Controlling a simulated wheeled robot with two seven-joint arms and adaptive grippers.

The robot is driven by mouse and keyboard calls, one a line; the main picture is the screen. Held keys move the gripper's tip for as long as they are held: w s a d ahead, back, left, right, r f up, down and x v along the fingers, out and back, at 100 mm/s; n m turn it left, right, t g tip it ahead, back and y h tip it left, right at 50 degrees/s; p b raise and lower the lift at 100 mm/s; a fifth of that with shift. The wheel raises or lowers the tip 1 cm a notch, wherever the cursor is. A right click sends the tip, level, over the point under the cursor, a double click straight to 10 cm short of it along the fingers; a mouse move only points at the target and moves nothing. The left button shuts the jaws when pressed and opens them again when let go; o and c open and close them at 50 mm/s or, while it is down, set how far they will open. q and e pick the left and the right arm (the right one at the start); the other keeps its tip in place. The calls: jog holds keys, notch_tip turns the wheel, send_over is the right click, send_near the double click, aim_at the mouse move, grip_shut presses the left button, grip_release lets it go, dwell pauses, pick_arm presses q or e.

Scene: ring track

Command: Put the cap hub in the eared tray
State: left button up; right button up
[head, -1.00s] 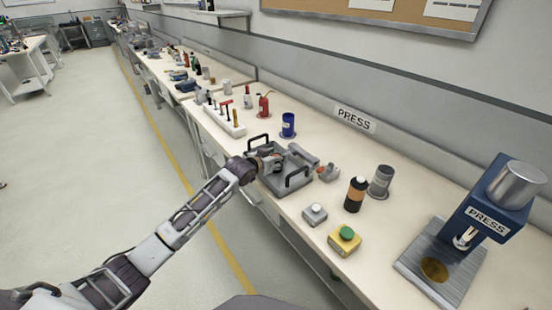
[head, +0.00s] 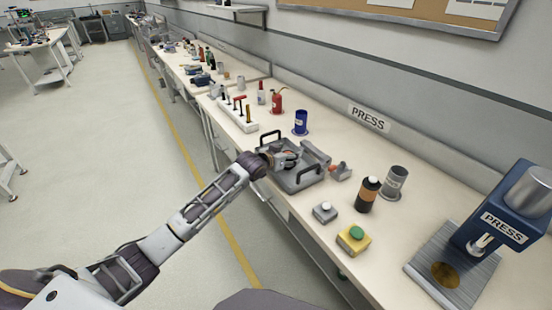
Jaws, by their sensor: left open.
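The eared tray (head: 305,182) is a grey tray with raised dark handles, on the bench near the middle of the head view. My left gripper (head: 289,160) is over the tray's inside, reaching in from its left side, and is open. Its fingers are small and partly blend with the tray, so I cannot tell whether they touch anything. I cannot make out the cap hub for certain; it may be hidden by the gripper or the tray wall. My right gripper is not in view.
Right of the tray stand a grey-and-red part (head: 341,172), a black-orange bottle (head: 367,195), a grey can (head: 394,183), two button boxes and a blue press (head: 497,215). Behind are a blue cup (head: 301,122) and a white tool rack (head: 238,113).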

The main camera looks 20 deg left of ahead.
pick_arm(q)
jog(key=shift+v, duration=1.05)
jog(key=p+v, duration=0.1)
jog(key=v, duration=0.8)
jog(key=shift+s, duration=0.3)
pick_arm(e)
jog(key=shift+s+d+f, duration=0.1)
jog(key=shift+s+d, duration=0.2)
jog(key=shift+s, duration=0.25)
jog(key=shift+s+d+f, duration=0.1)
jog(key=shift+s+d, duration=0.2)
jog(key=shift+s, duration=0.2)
pick_arm(q)
jog(key=shift+r, duration=0.1)
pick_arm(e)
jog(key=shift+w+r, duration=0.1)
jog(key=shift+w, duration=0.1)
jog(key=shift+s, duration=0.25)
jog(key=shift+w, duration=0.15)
